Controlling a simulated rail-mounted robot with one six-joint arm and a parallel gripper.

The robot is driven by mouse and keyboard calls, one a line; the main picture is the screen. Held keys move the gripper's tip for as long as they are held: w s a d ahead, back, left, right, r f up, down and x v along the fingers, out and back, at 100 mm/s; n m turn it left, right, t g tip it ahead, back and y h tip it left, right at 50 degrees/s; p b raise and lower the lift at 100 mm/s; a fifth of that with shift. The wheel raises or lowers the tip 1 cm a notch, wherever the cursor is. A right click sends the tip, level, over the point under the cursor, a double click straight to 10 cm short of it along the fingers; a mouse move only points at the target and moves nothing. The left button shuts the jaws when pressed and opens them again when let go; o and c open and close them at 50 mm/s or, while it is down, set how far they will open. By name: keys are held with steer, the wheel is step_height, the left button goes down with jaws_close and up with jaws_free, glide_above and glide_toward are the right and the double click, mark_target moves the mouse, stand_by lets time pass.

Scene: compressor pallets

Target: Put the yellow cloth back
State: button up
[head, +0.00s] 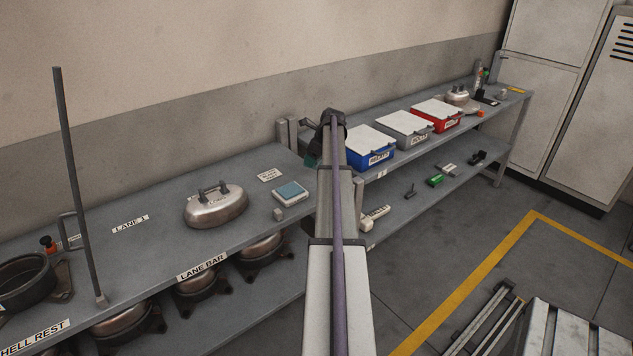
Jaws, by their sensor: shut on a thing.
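My gripper (333,122) is the dark end of my arm, over the bench near the gap between the grey bench and the shelf with the bins. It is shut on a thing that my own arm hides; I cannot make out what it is. A small dark teal patch (310,161) shows just left of my arm, too little to name. A small flat yellow patch (517,90) lies at the far right end of the back bench; I cannot tell whether it is the yellow cloth. No other cloth shows clearly.
A blue bin (371,158), a grey bin (405,139) and a red bin (437,122) stand right of my arm. A metal shell cover (215,209) and a scale (291,193) sit on the left bench (150,255). An upright pole (80,190) stands at its left.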

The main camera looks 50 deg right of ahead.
mark_target(312, 179)
step_height(312, 179, down, 7)
steer(key=b, duration=0.5)
steer(key=shift+d+f, duration=0.1)
steer(key=shift+f, duration=0.05)
steer(key=shift+r, duration=0.3)
steer(key=shift+f, duration=0.15)
steer(key=o, duration=0.4)
steer(key=shift+f, duration=0.1)
steer(key=o, duration=0.4)
